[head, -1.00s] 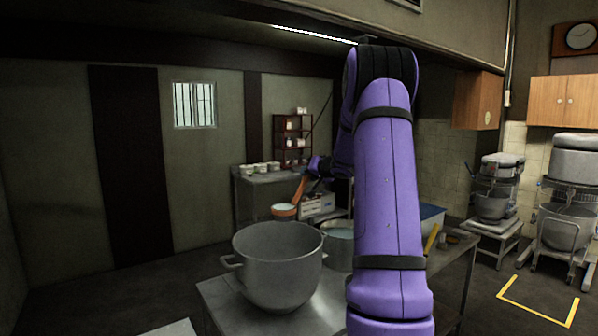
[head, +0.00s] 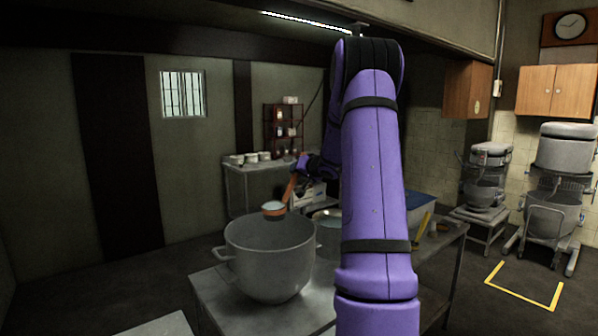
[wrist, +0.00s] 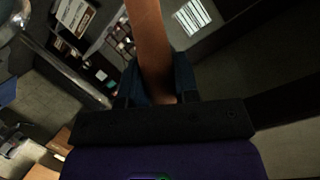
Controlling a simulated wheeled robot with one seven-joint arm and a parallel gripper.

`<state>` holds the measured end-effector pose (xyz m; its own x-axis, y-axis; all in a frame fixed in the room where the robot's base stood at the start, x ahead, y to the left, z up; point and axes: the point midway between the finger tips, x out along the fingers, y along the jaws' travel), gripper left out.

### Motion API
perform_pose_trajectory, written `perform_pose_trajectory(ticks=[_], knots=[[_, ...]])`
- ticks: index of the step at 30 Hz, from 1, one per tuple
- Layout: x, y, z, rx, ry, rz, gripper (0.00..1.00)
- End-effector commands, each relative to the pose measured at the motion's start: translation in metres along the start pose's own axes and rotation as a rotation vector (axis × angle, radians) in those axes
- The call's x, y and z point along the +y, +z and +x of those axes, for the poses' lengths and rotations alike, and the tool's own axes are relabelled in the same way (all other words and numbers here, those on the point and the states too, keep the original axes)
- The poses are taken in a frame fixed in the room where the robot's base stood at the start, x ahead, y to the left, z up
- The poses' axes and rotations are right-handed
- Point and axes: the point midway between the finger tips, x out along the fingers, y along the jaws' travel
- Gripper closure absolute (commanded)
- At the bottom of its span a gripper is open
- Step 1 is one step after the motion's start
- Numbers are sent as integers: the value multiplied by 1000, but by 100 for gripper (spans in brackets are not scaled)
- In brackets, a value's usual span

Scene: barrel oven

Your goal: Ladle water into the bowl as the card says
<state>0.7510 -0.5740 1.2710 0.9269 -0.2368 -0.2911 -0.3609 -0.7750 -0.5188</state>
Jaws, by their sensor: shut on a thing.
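My gripper (head: 303,170) is shut on the handle of an orange-brown ladle (head: 291,187); the handle also shows between the fingers in the wrist view (wrist: 150,45). The ladle's cup (head: 273,212) hangs near upright, with pale water showing at its top. In the head view the cup overlaps the far rim of the large grey metal bowl (head: 270,262); its exact depth over the bowl is hard to tell. A metal pot (head: 328,240) with pale liquid stands behind and right of the bowl, partly hidden by my arm. A printed card or sign (wrist: 75,15) shows in the wrist view, unreadable.
The bowl stands on a metal table (head: 215,290). A blue-rimmed container (head: 420,201) and a yellow-handled tool (head: 422,226) are to the right. A back table (head: 235,168) holds several small pots. Mixers stand at far right beyond open floor.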

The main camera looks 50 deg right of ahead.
Motion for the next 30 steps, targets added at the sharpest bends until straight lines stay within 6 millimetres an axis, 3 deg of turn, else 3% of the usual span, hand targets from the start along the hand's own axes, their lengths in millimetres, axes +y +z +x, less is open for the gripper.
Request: perform_pose_trajectory(ticks=[20, 30], knots=[[-49, -6, -31, 193, -15, -298, 98], [-73, 2, -48, 306, -24, -475, 98]])
